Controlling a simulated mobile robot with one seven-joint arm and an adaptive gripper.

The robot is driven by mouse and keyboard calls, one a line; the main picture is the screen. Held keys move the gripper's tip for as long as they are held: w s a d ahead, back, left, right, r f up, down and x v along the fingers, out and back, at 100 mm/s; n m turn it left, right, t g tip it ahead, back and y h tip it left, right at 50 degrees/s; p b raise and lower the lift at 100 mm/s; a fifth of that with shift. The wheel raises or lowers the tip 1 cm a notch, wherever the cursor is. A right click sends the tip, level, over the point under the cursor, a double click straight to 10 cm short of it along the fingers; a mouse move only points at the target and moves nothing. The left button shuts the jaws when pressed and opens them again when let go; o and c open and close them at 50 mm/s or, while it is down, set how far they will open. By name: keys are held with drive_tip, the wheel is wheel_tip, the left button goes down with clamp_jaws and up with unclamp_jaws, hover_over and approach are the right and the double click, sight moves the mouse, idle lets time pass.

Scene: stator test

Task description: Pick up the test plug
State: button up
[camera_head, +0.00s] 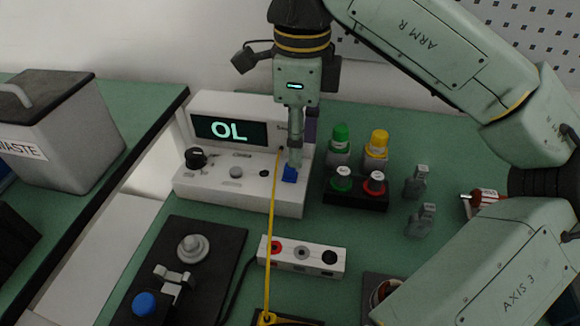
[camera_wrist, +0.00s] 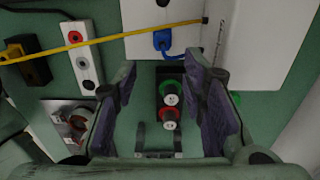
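No object is labelled as the test plug. A yellow plug-like piece (camera_head: 267,318) sits at the near end of a yellow cable (camera_head: 271,235); in the wrist view the piece (camera_wrist: 14,51) is at the left, in a black holder. The cable's other end meets the white meter (camera_head: 240,190). A blue connector (camera_head: 289,174) is at the meter's right front; it also shows in the wrist view (camera_wrist: 162,40). My gripper (camera_head: 295,160) points down over the meter's right side. In the wrist view my gripper (camera_wrist: 162,78) has its purple-padded fingers wide apart, with nothing held.
A black block (camera_head: 356,200) with green and red posts stands right of the meter. Green (camera_head: 340,143) and yellow (camera_head: 377,147) capped containers stand behind it. A white socket strip (camera_head: 302,257) lies in front. A black fixture (camera_head: 225,245) with a blue knob is at front left.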

sight(290, 174)
drive_tip(key=shift+w+a+f+p, duration=0.1)
drive_tip(key=shift+a+f+p, duration=0.1)
drive_tip(key=shift+f, duration=0.8)
drive_tip(key=shift+w+a+f+p, duration=0.1)
drive_tip(key=shift+a+f, duration=0.15)
drive_tip(key=shift+f, duration=0.7)
drive_tip(key=shift+w+a+f+p, duration=0.1)
drive_tip(key=shift+a+f+p, duration=0.1)
drive_tip(key=shift+f, duration=0.8)
drive_tip(key=shift+c, duration=0.4)
clamp_jaws()
